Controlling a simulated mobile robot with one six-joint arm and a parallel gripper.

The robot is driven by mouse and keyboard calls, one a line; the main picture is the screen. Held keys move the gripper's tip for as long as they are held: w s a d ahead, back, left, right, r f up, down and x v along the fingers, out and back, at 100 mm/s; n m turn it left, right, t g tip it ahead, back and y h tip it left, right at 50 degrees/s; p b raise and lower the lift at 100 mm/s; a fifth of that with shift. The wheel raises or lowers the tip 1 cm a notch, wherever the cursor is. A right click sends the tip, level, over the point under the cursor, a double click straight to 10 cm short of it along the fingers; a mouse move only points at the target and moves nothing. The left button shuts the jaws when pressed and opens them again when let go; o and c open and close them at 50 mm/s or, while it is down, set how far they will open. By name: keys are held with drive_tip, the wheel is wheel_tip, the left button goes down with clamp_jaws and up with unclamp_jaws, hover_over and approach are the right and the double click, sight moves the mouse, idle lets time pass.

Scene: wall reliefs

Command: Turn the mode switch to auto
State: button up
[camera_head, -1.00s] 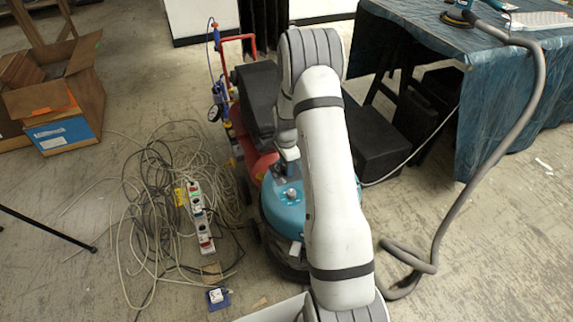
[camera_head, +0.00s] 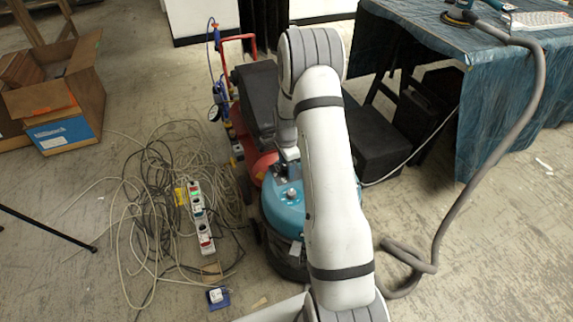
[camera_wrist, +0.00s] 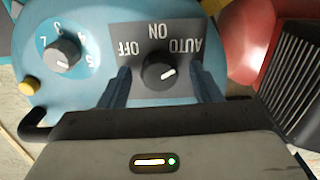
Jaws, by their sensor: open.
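The mode switch (camera_wrist: 154,77) is a round black knob on a dark label plate (camera_wrist: 120,35) on a blue machine (camera_head: 285,203). In the wrist view the labels appear upside down: OFF at left, ON at the top middle, AUTO at right. The knob's short white mark is on its right part, slanting up to the right, toward the AUTO side. My gripper (camera_wrist: 161,69) is open, with one finger on each side of the knob and a gap visible on both sides. In the head view my arm hides most of the gripper.
A second knob (camera_wrist: 62,52) with a numbered dial and a yellow button (camera_wrist: 29,87) are left of the switch. A red rounded part (camera_wrist: 250,40) is close at right. Tangled cables (camera_head: 165,205), a grey hose (camera_head: 480,180) and a covered table (camera_head: 510,80) surround the machine.

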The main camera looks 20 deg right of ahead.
wheel_tip(320, 180, up, 8)
drive_tip(key=shift+f+p, duration=0.15)
drive_tip(key=shift+p, duration=0.65)
drive_tip(key=s+a+r+n+p, duration=0.2)
drive_tip(key=s+r+n+p, duration=0.15)
drive_tip(key=r, duration=0.55)
drive_tip(key=s+a+r+n+t+p, duration=0.1)
drive_tip(key=s+a+r+n+p, duration=0.2)
drive_tip(key=r, duration=0.5)
drive_tip(key=s+a+r+n+p, duration=0.1)
drive_tip(key=s+a+r+p, duration=0.2)
drive_tip(key=r, duration=0.6)
drive_tip(key=s+a+r+n+p, duration=0.2)
drive_tip(key=s+r+n+p, duration=0.2)
drive_tip(key=s+r, duration=0.3)
drive_tip(key=s+a+r+n+t+p, duration=0.1)
drive_tip(key=s+r+n+p, duration=0.3)
drive_tip(key=s, duration=0.9)
wheel_tip(320, 180, up, 4)
drive_tip(key=shift+a+f+n+t+p, duration=0.1)
drive_tip(key=shift+a+n+t+p, duration=0.4)
drive_tip(key=shift+n, duration=0.55)
drive_tip(key=shift+c, duration=0.5)
